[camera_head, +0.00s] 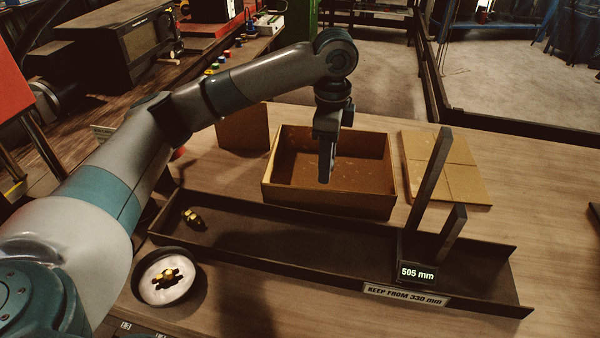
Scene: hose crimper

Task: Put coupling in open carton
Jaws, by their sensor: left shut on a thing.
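The open carton (378,207) is a brown cardboard box behind the long dark tray, its inside visible and looking empty apart from small specks. My left gripper (326,180) points down over the carton, its fingertips in front of the carton's inside. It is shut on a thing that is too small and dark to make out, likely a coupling. Another brass piece (192,218) lies at the left end of the long tray. My right gripper is not in view.
The long dark tray (290,243) has a low rim, an upright post (430,180), a shorter post and a display reading 505 mm (416,273). A label says "KEEP FROM 330 mm". A flat cardboard piece (445,165) lies right of the carton.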

